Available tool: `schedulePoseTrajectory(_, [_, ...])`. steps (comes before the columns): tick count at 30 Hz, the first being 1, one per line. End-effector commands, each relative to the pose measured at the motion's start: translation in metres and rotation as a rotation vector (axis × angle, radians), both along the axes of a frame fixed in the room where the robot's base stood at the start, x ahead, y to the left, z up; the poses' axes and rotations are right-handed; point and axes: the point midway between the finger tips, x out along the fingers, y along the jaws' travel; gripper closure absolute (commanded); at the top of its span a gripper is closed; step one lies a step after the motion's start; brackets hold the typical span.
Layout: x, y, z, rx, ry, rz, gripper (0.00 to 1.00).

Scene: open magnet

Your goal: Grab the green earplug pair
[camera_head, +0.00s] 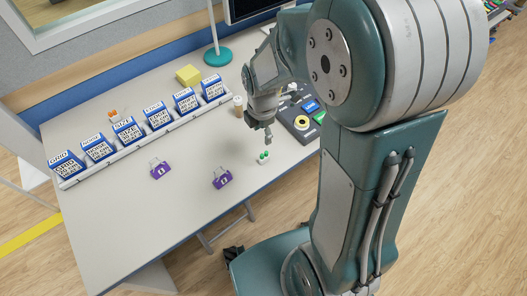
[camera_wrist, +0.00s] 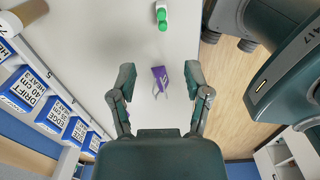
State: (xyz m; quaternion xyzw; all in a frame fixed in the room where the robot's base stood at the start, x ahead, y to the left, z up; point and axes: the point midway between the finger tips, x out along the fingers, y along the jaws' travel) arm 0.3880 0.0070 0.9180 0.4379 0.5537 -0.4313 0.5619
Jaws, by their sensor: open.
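The green earplug pair (camera_head: 264,155) sits on the grey table near its front edge, with a small white part at its base. In the wrist view the green earplugs (camera_wrist: 164,19) are near the top edge, beyond my fingertips. My gripper (camera_head: 268,138) is above and just behind them in the head view. In the wrist view my gripper (camera_wrist: 160,72) has its two fingers wide apart with nothing held between them. The exact height above the table is hard to tell.
Two purple lock-shaped items (camera_head: 159,169) (camera_head: 222,179) lie left of the earplugs. A row of blue-and-white labelled boxes (camera_head: 125,130) stands behind. A control panel (camera_head: 301,121) is close on the right. A brown cup (camera_head: 238,103) and yellow block (camera_head: 188,74) are farther back.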

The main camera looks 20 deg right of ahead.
Motion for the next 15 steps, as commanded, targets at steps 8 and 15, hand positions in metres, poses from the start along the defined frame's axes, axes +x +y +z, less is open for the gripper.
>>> schedulePoseTrajectory(8, [0.002, -0.003, -0.035, 0.003, 0.023, 0.071, 0.37])
schedulePoseTrajectory(15, [0.002, -0.004, -0.064, 0.004, 0.019, 0.068, 0.37])
